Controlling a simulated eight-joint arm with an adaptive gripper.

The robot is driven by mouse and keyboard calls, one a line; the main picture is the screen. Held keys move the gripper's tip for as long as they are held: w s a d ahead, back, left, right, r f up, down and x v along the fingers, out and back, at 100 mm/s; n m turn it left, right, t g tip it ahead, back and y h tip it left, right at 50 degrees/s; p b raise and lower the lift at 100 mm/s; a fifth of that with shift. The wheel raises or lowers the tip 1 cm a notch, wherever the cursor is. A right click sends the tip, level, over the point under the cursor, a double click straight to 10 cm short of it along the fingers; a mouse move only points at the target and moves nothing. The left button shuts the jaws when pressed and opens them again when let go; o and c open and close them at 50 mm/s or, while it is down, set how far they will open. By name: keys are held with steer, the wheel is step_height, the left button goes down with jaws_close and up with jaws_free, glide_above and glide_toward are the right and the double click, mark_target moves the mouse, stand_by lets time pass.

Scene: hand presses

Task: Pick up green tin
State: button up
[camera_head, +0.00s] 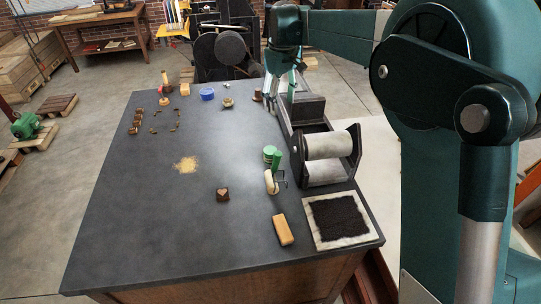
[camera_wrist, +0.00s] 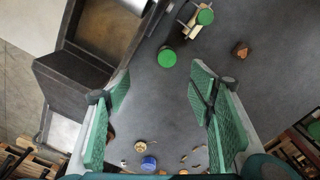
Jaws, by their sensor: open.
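The green tin (camera_head: 269,152) stands on the dark table, beside the green-handled roller (camera_head: 271,183) and left of the press. In the wrist view the tin (camera_wrist: 166,57) is a round green lid just past the fingertips, roughly midway between them sideways. My gripper (camera_head: 281,92) is at the far right part of the table, well beyond the tin. Its green fingers are wide apart and empty in the wrist view (camera_wrist: 160,80). Nothing hides the tin's top in the wrist view. The roller's green handle (camera_wrist: 205,16) is close by.
The press (camera_head: 328,145) with its grey cylinder runs along the right edge. A black inked slab (camera_head: 340,218), a tan block (camera_head: 283,230) and a small brown block (camera_head: 222,194) lie nearer. A blue tin (camera_head: 207,94) and small items stand at the back. The table's left-centre is mostly clear.

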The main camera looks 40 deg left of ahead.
steer(key=s+a+f, duration=0.1)
steer(key=a+f, duration=0.1)
steer(key=a, duration=0.2)
glide_above(270, 150)
steer(key=shift+n, duration=0.3)
steer(key=f, duration=1.8)
steer(key=shift+d, duration=0.25)
steer(key=shift+f, duration=0.4)
steer(key=shift+f, duration=0.1)
steer(key=shift+f, duration=1.2)
steer(key=shift+f, duration=0.1)
steer(key=shift+a+f, duration=0.15)
steer(key=shift+f, duration=1.15)
steer(key=shift+a+f, duration=0.1)
steer(key=shift+f, duration=1.15)
steer(key=shift+c, duration=0.2)
